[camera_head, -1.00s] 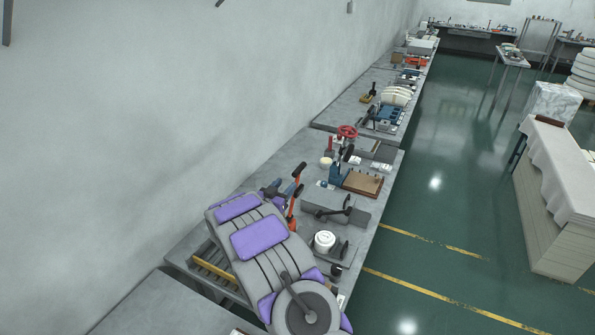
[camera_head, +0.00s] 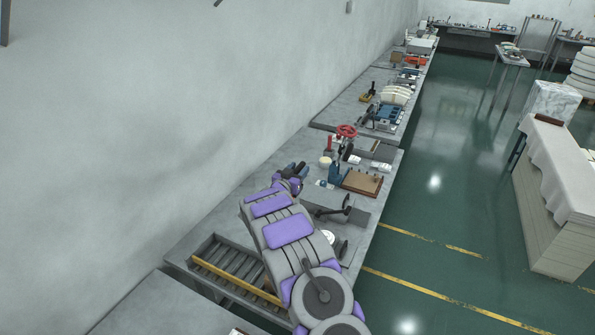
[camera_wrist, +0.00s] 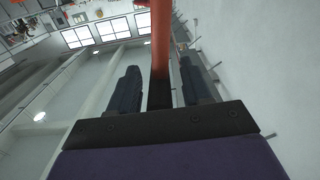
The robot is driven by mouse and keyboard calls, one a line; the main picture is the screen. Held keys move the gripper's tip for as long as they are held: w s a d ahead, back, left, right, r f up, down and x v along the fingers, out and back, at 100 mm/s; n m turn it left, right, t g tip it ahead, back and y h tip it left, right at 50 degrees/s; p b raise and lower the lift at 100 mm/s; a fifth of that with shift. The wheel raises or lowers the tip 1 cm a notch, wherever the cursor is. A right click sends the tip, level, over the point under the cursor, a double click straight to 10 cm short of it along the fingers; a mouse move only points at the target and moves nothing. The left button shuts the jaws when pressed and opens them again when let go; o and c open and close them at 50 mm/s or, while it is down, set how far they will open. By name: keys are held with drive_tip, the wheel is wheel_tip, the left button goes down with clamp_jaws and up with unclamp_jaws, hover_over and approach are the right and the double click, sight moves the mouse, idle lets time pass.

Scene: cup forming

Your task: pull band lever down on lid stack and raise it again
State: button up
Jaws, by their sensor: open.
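My gripper (camera_head: 294,170) is over the bench beside the wall, its two dark fingers pointing away from the arm. In the wrist view my gripper (camera_wrist: 160,75) is open, with a gap between its fingers. An orange bar with a dark lower part, seemingly the band lever (camera_wrist: 162,42), stands between the fingers in that view. I see no finger pressed on it, and its depth between them is unclear. In the head view my arm hides the lever. The white lid stack (camera_head: 328,237) sits on the bench, partly hidden by my arm.
A grey block with a black handle (camera_head: 346,208) stands right of my arm. A blue hand press (camera_head: 335,174) and a brown tray (camera_head: 362,183) stand farther back. A slatted roller section (camera_head: 232,262) lies at the near left. The green floor aisle (camera_head: 430,200) is clear.

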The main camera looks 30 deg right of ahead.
clamp_jaws()
idle(0.3)
drive_tip(key=shift+s+f, duration=0.1)
drive_tip(key=s+d+f+m+b, duration=0.3)
drive_tip(key=s+d+f+b, duration=0.2)
drive_tip(key=s+f+b, duration=0.3)
drive_tip(key=s+d+f+m+b, duration=0.4)
drive_tip(key=s+f+b, duration=0.3)
drive_tip(key=s+f, duration=0.3)
wheel_tip(320, 180, down, 2)
drive_tip(key=shift+s+d+b, duration=0.25)
drive_tip(key=shift+d+b, duration=0.1)
drive_tip(key=shift+d, duration=0.5)
